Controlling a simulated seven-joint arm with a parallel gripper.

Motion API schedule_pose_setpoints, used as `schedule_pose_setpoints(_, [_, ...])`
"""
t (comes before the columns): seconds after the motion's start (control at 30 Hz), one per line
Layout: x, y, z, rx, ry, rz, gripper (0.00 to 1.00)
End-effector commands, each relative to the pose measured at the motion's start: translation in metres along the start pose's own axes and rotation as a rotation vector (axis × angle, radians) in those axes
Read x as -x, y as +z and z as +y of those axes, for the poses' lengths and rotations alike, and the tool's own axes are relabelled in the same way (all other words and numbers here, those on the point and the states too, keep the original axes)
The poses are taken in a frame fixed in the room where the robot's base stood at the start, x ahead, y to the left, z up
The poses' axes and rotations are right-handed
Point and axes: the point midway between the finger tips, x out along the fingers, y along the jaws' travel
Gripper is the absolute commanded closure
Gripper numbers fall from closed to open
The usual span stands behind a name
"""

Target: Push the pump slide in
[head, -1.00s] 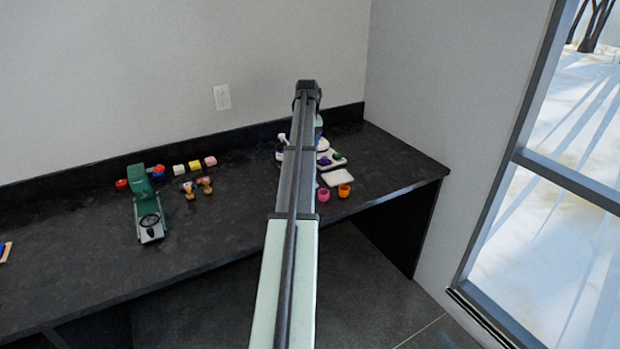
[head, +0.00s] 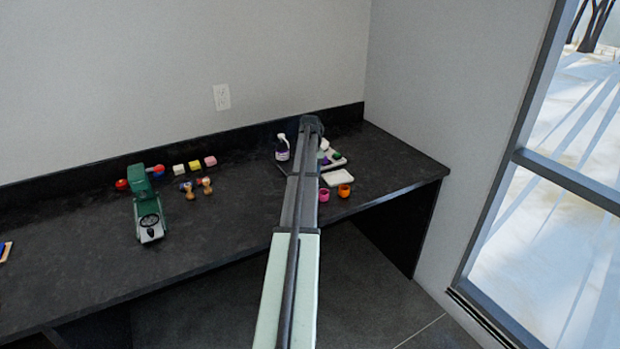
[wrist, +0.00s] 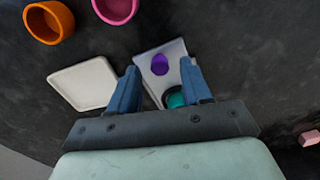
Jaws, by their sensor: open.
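I cannot make out for sure which part is the pump slide. A dark bottle with a white top (head: 282,148) stands at the back of the counter, just left of my arm in the head view. My gripper (wrist: 160,72) is open, with two blue fingers apart over a light grey tray (wrist: 172,52). A purple round piece (wrist: 159,65) and a dark teal round piece (wrist: 176,98) show between the fingers; I see no contact. In the head view my arm hides the gripper and part of the tray.
Pink (head: 323,195) and orange (head: 344,190) cups and a white flat plate (head: 338,177) stand near the tray. A green device (head: 148,212), small blocks (head: 194,166) and two wooden stamps (head: 207,187) are farther left. The counter's front middle is clear.

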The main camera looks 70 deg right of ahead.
Motion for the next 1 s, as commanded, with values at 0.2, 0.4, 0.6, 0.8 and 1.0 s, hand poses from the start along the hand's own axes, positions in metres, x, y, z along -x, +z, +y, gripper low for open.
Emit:
schedule_pose_setpoints(0.2, [-0.0115, -0.0001, 0.0, 0.0, 0.0, 0.001, 0.52])
schedule_pose_setpoints(0.4, [-0.0126, -0.0001, 0.0, 0.0, 0.0, 0.001, 0.52])
schedule_pose_setpoints(0.6, [-0.0123, -0.0001, 0.0001, 0.0, 0.0, 0.001, 0.62])
schedule_pose_setpoints(0.8, [-0.0122, -0.0001, 0.0, 0.0, 0.0, 0.001, 0.81])
schedule_pose_setpoints(1.0, [-0.0122, 0.0, -0.0001, 0.0, 0.0, 0.001, 1.0])
